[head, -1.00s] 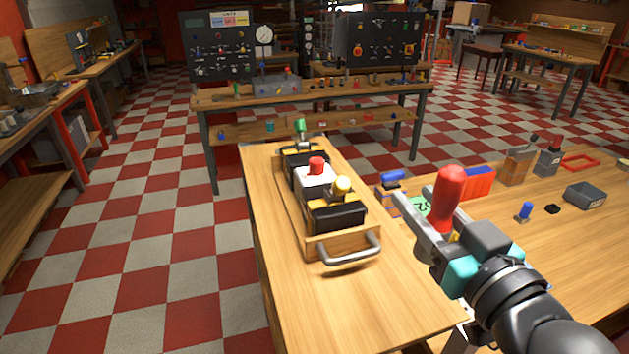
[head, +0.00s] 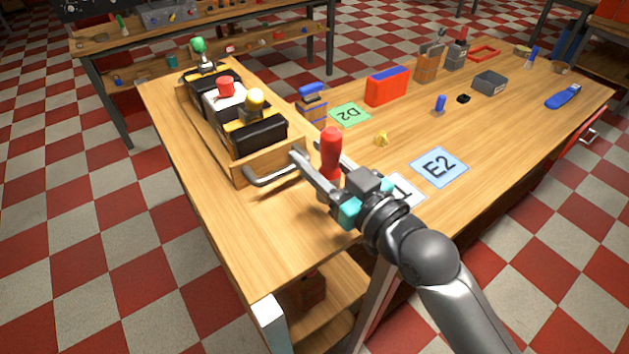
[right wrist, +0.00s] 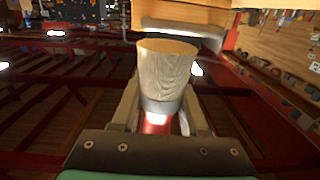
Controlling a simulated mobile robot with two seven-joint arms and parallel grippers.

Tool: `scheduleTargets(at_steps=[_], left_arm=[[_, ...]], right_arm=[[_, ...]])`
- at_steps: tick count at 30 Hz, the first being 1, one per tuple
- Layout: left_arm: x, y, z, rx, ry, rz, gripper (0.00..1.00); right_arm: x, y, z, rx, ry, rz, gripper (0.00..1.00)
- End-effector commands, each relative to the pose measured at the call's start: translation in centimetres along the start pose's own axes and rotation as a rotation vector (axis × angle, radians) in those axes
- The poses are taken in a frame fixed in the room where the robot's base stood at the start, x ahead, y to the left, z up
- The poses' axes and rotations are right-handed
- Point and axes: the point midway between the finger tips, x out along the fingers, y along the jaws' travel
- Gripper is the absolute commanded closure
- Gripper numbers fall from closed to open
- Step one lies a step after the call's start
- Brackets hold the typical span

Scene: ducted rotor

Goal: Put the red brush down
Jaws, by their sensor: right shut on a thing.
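The red brush shows its upright red handle (head: 331,150) in the head view, between the fingers of my right gripper (head: 307,152). In the right wrist view the brush's pale bristle block (right wrist: 167,75) and metal band stick out past the fingers, with some red handle behind. The right gripper is shut on the brush and holds it over the near part of the table, close to the wooden tray's metal handle. The brush's lower end is hidden in the head view. My left gripper is not in view.
A wooden tray (head: 238,174) with black blocks and coloured knobs stands left. Blue card E2 (head: 439,167), green card D2 (head: 349,115) and a partly covered white card (head: 407,190) lie on the table (head: 520,125).

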Motion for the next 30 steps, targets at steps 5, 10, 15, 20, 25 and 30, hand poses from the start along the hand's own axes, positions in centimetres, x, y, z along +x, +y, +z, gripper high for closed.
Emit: scheduleTargets(at_steps=[5, 10, 15, 20, 25, 30], left_arm=[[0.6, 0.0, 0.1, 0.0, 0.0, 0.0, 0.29], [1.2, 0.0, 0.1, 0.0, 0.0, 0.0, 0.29], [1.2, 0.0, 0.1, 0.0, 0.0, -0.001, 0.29], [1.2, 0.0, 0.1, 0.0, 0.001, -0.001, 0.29], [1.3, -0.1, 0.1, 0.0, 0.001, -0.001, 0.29], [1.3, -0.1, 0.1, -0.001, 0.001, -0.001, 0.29]], right_arm=[[-0.1, 0.0, 2.1, 0.001, -0.003, 0.0, 1.0], [0.0, -0.1, 4.3, 0.001, 0.0, 0.0, 1.0], [0.0, 0.0, 4.5, 0.0, 0.003, 0.001, 1.0], [0.0, -0.1, 4.5, 0.0, 0.002, 0.0, 1.0], [0.0, -0.1, 4.9, 0.0, 0.001, 0.0, 0.51], [0.0, -0.1, 4.8, 0.0, 0.001, 0.0, 0.32]])
